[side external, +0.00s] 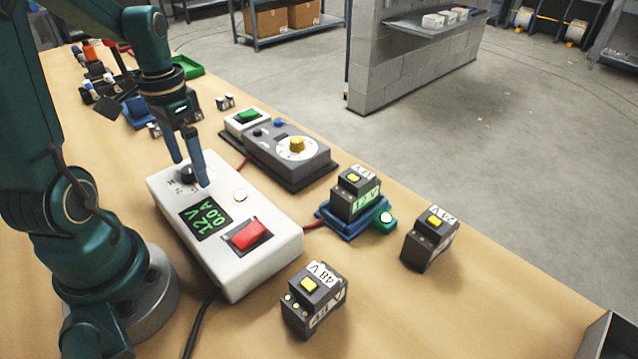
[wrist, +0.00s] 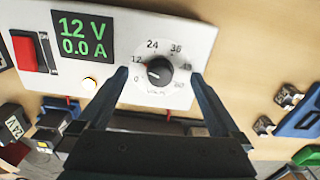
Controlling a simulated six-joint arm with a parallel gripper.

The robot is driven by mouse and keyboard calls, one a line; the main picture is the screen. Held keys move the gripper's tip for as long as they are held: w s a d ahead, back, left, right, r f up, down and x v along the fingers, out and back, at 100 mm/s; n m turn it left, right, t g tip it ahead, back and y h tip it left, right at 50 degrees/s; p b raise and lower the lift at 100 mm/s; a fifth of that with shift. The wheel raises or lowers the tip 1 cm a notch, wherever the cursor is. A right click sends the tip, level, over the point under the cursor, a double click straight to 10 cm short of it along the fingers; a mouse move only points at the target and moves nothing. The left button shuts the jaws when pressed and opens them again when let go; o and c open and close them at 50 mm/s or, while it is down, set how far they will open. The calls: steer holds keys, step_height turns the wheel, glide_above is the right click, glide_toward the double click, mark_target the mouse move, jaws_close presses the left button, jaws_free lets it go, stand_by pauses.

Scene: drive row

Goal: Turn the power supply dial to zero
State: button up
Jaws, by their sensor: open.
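The white power supply (side external: 270,262) lies on the bench, and its display (side external: 206,217) reads 12 V and 0.0 A. Its dark round dial (wrist: 160,71) sits on a ring marked 0, 12, 24, 36, 48 and 60. The dial's orange pointer mark faces the 12. My gripper (wrist: 159,75) is open, with one finger on each side of the dial and a visible gap to it in the wrist view. In the side view my gripper (side external: 192,172) is low over the dial, partly hiding it.
The supply has a red switch (side external: 249,234) and a small lit lamp (wrist: 89,83). A grey unit with a yellow knob (side external: 297,145) stands behind it. A 12 V block sits in a blue holder (side external: 345,222). Loose 48 V (side external: 313,302) and 24 V (side external: 430,240) blocks stand nearby.

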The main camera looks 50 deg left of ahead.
mark_target(190, 168)
steer(key=c, duration=1.5)
steer(key=n, duration=0.8)
steer(key=o, duration=0.7)
steer(key=shift+n, duration=0.6)
steer(key=shift+c, duration=0.2)
steer(key=o, duration=0.8)
steer(key=shift+o, duration=0.2)
steer(key=shift+r, duration=0.1)
steer(key=shift+r, duration=3.45)
steer(key=shift+d, duration=0.1)
